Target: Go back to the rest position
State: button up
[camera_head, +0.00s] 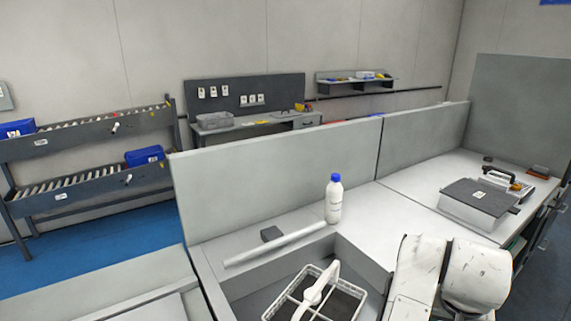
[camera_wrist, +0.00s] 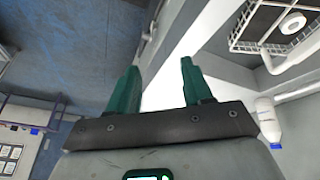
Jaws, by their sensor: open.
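My gripper (camera_wrist: 160,82) shows in the wrist view with its two green fingers apart and nothing between them. Behind the fingers lie blue floor and a pale counter edge. In the head view my white arm rises at the lower right, and the gripper itself is not seen there. A white bottle with a blue cap (camera_head: 333,203) stands upright on the counter. It also shows at the right of the wrist view (camera_wrist: 268,120), apart from the fingers. A white wire basket (camera_head: 285,292) at the bottom centre holds a white handled device (camera_head: 317,289).
A long white bar (camera_head: 275,245) and a dark block (camera_head: 271,234) lie on the counter left of the bottle. A grey-lidded box (camera_head: 478,203) stands on the right counter. Grey partitions (camera_head: 280,175) line the back. Roller racks with blue bins (camera_head: 145,156) stand far left.

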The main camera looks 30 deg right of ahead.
jog(key=s+a+f+n+y, duration=0.2)
jog(key=s+a+f+n, duration=0.2)
jog(key=a+f, duration=0.4)
jog(key=s+a+f+n+y, duration=0.2)
jog(key=s+a+f+n, duration=0.2)
jog(key=a+f, duration=0.5)
notch_tip(320, 180, down, 2)
jog(key=shift+s+a+f+n, duration=0.1)
jog(key=shift+s+a+n, duration=0.2)
jog(key=shift+n, duration=0.8)
jog(key=shift+d, duration=0.1)
